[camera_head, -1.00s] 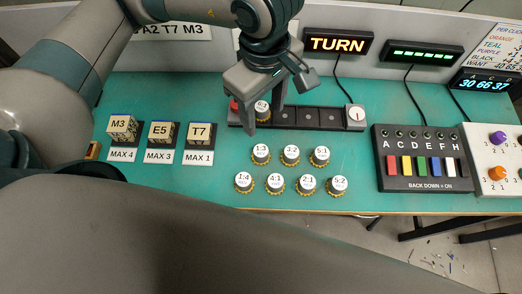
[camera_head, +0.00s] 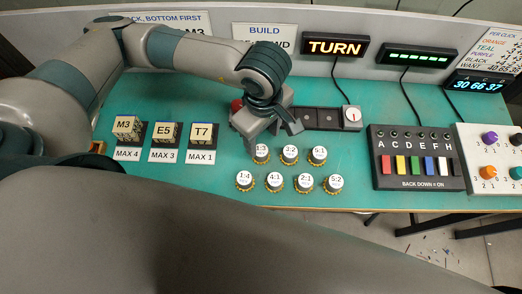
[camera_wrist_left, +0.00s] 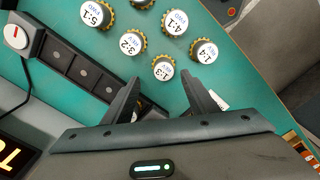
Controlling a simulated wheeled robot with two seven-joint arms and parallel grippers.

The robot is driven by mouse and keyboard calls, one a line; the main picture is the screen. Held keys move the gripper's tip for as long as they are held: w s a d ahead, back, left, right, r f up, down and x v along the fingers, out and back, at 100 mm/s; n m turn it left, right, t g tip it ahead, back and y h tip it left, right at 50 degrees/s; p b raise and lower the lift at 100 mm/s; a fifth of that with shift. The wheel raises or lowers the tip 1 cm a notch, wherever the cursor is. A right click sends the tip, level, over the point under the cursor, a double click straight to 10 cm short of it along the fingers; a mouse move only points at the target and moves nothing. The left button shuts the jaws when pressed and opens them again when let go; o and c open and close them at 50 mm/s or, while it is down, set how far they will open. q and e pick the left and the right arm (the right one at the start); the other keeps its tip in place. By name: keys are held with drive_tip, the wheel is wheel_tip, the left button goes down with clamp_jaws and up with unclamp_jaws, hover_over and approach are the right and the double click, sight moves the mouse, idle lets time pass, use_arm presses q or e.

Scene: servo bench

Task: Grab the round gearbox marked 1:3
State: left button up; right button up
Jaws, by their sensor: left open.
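The round gearbox marked 1:3 (camera_head: 261,154) has a white cap and a yellow toothed rim. It stands on the teal bench at the left end of the rear row of gearboxes. It also shows in the left wrist view (camera_wrist_left: 163,68), just beyond the fingertips and roughly between them. My left gripper (camera_head: 268,139) is open and points down just behind this gearbox, in front of the black slotted rack. In the left wrist view the gap between its fingers (camera_wrist_left: 160,84) looks empty. My right gripper is out of view.
Gearboxes 3:2 (camera_head: 289,155) and 5:1 (camera_head: 318,155) stand close to the right; 1:4 (camera_head: 245,180) and others form the front row. The black rack (camera_head: 325,118) lies behind, its left part hidden by my gripper. Lettered blocks (camera_head: 165,134) stand left, a switch box (camera_head: 418,158) right.

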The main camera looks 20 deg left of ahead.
sight(261, 150)
use_arm(q)
drive_tip(key=shift+s+f+p, duration=0.2)
drive_tip(key=shift+f+p, duration=0.3)
drive_tip(key=shift+p, duration=0.15)
drive_tip(key=f+p, duration=0.1)
drive_tip(key=f, duration=0.2)
drive_tip(key=shift+s+a+p, duration=0.15)
drive_tip(key=shift+s+p, duration=0.05)
drive_tip(key=shift+p, duration=0.15)
drive_tip(key=shift+f, duration=0.6)
drive_tip(key=shift+c, duration=1)
drive_tip(key=c, duration=1)
